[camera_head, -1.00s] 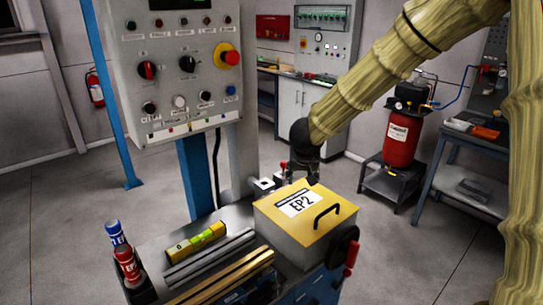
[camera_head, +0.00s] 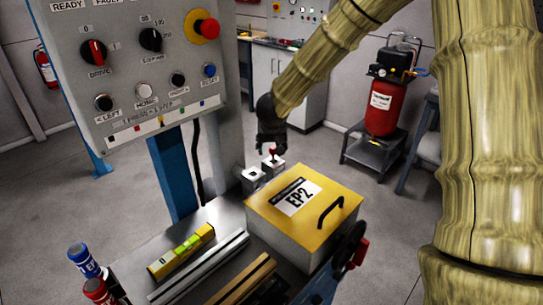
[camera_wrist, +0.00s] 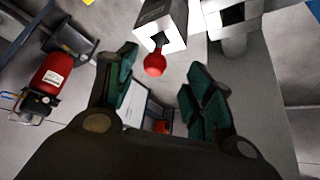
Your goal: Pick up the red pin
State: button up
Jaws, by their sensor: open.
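The red pin (camera_wrist: 154,65) shows in the wrist view as a round red knob at the open end of a pale square block (camera_wrist: 163,22). In the head view the pin (camera_head: 273,151) is a small red spot above the pair of pale blocks behind the yellow-lidded box. My gripper (camera_wrist: 162,75) is open, with green-padded fingers to the left and right of the knob. No contact with it is visible. In the head view my dark gripper (camera_head: 271,132) is just above the pin, and its fingertips are hard to make out.
The yellow EP2 box (camera_head: 278,228) with a black handle stands in front of the blocks. A control panel (camera_head: 130,60) rises at the left. A second square block (camera_wrist: 233,14) is beside the pin's block. Blue and red cylinders (camera_head: 84,261) stand front left. A red compressor (camera_head: 383,108) is behind.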

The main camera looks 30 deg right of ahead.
aim_at(273, 151)
jog(key=shift+s+d, duration=0.1)
jog(key=shift+d, duration=0.05)
jog(key=shift+d+f, duration=0.1)
jog(key=shift+f, duration=0.05)
jog(key=shift+x, duration=2.25)
jog(key=shift+d, duration=0.15)
grip_shut()
